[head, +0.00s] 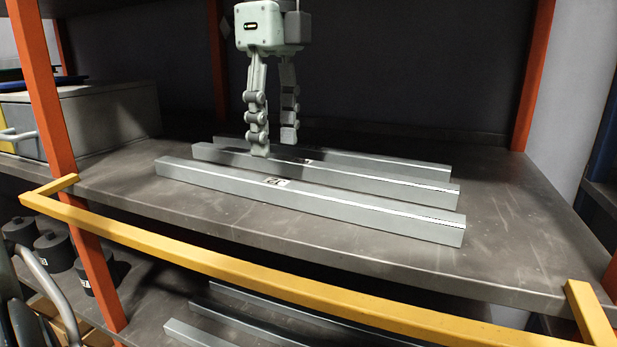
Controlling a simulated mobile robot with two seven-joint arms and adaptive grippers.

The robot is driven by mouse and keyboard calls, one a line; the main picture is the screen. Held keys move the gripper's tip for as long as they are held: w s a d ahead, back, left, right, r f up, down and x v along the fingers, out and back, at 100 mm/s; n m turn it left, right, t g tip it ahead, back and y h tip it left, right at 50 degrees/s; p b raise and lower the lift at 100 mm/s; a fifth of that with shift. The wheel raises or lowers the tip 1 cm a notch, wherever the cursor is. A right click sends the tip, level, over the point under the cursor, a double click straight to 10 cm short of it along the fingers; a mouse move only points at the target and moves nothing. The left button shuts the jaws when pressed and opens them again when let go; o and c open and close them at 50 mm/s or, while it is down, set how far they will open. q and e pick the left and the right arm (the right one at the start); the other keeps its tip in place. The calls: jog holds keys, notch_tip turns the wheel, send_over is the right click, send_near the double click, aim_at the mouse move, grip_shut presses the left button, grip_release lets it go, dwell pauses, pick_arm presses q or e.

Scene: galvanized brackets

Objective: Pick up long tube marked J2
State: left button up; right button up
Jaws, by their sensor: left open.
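Three long grey square tubes lie side by side on the shelf: a front tube (360,208), a middle tube (380,175) and a back tube (400,165). The front tube has a white label with dark marks on top, too small to read surely. The middle tube has a small label partly visible near its middle; I see none on the back tube. Which is J2 I cannot tell. My left gripper (275,147) points down, open and empty, over the middle and back tubes. Its nearer fingertip overlaps the middle tube in view; contact is unclear. My right gripper is out of view.
The shelf (510,240) is bare at the right. A yellow rail (250,282) runs along its front, between orange posts (60,110). A grey box (110,115) stands at the left. More tubes (270,317) lie on the lower shelf.

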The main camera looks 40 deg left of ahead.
aim_at(278, 182)
pick_arm(q)
jog(key=shift+w+f, duration=0.1)
jog(key=shift+w, duration=0.15)
jog(key=shift+f, duration=0.3)
jog(key=f, duration=0.5)
jog(key=shift+s+f, duration=0.2)
jog(key=shift+s, duration=0.05)
jog(key=shift+f, duration=0.6)
jog(key=shift+w, duration=0.1)
grip_shut()
